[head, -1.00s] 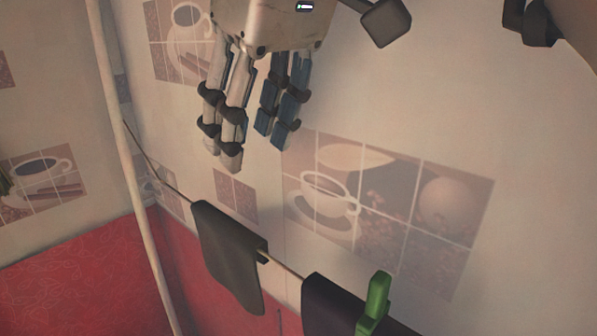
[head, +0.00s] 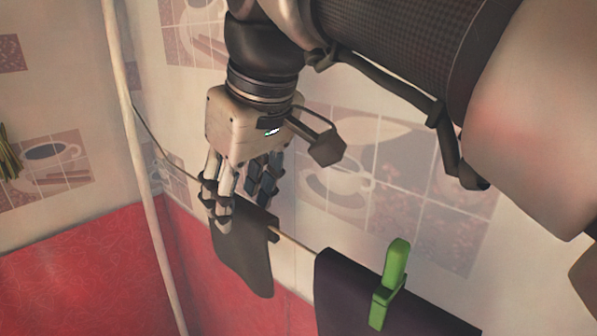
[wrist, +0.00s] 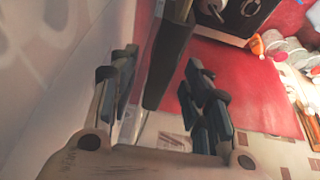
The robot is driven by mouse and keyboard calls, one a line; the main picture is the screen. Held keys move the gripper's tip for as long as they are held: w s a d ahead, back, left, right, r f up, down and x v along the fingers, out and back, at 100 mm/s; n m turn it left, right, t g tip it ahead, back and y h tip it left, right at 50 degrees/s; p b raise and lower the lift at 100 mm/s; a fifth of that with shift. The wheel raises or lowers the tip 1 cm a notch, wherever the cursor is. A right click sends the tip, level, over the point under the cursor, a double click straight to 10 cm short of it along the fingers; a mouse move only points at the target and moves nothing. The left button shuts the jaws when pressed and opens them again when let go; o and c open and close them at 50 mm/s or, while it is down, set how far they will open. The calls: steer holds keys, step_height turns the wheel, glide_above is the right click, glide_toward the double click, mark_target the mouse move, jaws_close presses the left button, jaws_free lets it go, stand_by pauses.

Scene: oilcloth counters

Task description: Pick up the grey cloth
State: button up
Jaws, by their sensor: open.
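The grey cloth (head: 245,262) hangs folded over a thin line (head: 297,243) near the tiled wall. Its top edge is partly hidden by my fingers. My gripper (head: 242,208) points down right at the top of the cloth, with its fingers spread to either side. In the wrist view, the cloth (wrist: 167,65) shows as a dark strip between the two open finger sets (wrist: 160,95). I cannot tell whether any finger touches it.
A dark purple cloth (head: 343,295) with a green clothespin (head: 391,280) hangs on the same line to the right. A pale pole (head: 137,150) stands to the left. The wrist view shows a red surface (wrist: 245,90) below and several small items at the right.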

mark_target(242, 240)
steer(key=shift+x, duration=1.5)
steer(key=shift+f, duration=0.25)
jaws_close()
